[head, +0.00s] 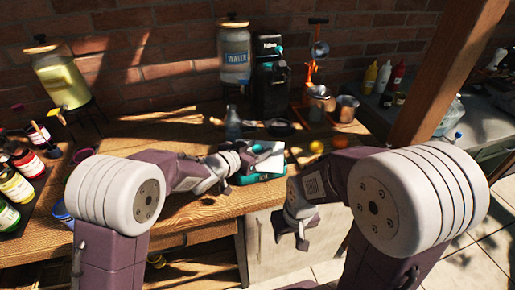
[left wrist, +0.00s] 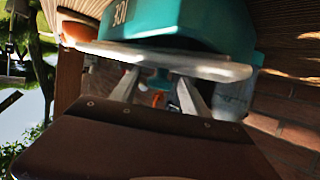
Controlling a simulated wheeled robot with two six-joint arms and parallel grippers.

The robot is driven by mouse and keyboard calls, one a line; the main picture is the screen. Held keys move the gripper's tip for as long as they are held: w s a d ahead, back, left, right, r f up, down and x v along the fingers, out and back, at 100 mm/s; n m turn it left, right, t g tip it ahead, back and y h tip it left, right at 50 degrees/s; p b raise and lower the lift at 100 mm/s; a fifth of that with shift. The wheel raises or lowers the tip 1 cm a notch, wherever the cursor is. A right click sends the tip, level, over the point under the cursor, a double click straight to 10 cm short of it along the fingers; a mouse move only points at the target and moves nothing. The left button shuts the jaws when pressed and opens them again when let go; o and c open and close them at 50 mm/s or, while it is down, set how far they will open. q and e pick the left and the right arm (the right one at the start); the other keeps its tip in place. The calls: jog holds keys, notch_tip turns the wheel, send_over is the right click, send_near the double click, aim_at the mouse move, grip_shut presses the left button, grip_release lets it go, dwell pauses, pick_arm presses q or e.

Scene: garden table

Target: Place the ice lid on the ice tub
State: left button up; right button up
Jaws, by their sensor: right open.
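The ice tub (head: 262,178) is teal and stands near the front edge of the wooden table; in the left wrist view the tub (left wrist: 195,22) shows its white ICE lettering. The ice lid (head: 270,158) is a pale flat plate over the tub, tilted in the head view. In the left wrist view the lid (left wrist: 165,60) is edge-on, with a teal knob between the fingers of my left gripper (left wrist: 158,90). My left gripper (head: 250,156) is shut on the lid. Whether the lid touches the rim cannot be told. My right gripper (head: 292,238) is open and empty, low before the table front.
A clear bottle (head: 233,122) and a dark dish (head: 279,127) stand behind the tub. A black machine (head: 270,75) and a water jar (head: 234,55) are farther back. Oranges (head: 317,147) lie to the right. Several syrup bottles (head: 15,187) stand at the left.

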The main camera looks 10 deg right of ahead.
pick_arm(q)
jog(key=shift+s+a+r, duration=0.1)
jog(key=shift+r, duration=0.3)
jog(key=v, duration=1.1)
jog(key=shift+s+a+p, duration=0.25)
jog(key=shift+a+p, duration=0.05)
jog(key=shift+p, duration=0.15)
